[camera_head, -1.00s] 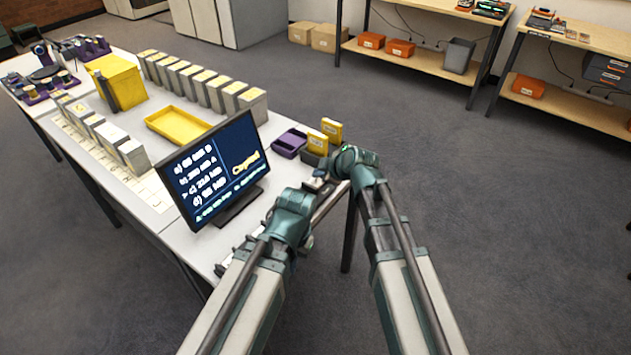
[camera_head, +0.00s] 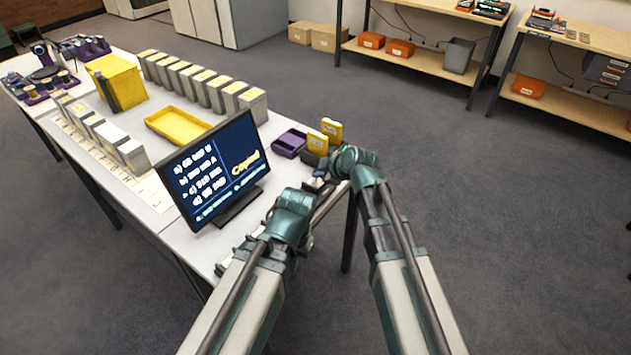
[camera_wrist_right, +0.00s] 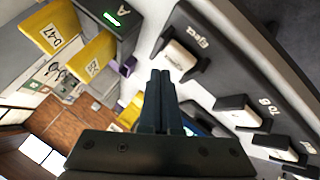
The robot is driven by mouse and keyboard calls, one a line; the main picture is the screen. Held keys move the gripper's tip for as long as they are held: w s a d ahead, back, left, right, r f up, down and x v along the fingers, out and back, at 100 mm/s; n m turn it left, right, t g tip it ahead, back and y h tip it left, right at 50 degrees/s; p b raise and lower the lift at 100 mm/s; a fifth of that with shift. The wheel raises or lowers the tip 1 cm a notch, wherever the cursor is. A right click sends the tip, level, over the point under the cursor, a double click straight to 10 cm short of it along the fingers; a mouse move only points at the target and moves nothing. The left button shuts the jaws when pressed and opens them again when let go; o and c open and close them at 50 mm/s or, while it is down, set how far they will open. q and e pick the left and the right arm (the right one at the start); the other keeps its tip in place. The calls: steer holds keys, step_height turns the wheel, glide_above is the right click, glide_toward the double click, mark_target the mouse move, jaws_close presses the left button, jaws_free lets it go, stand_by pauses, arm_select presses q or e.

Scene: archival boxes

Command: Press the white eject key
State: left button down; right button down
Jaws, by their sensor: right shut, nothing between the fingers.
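The white eject key (camera_wrist_right: 182,56) is in the right wrist view, set in a dark panel beside the word "Eject". My right gripper (camera_wrist_right: 160,76) is shut and empty, its fingertips just left of and below the key in that view. I cannot tell whether they touch it; a gap seems to show. In the head view my right gripper (camera_head: 322,181) is small, above the device at the table's right end, and the key cannot be made out. My left arm ends beside it, with its gripper hidden behind the wrist.
Another white key (camera_wrist_right: 241,117), marked "To B", lies along the same panel, with more beyond. A dark unit (camera_wrist_right: 112,22) marked "A" has a green light. Yellow cartridges (camera_head: 331,130) stand nearby. A monitor (camera_head: 216,172) stands left of my arms; a yellow tray (camera_head: 178,126) lies behind it.

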mark_target(319, 183)
steer(key=shift+f, duration=0.1)
steer(key=shift+f+b, duration=0.3)
steer(key=shift+b, duration=0.15)
steer(key=shift+f+b, duration=0.45)
steer(key=shift+f, duration=0.05)
stand_by(0.5)
steer(key=shift+r, duration=0.2)
steer(key=shift+r+p, duration=0.75)
steer(key=shift+p, duration=0.15)
step_height(319, 183, up, 5)
steer(key=p, duration=0.5)
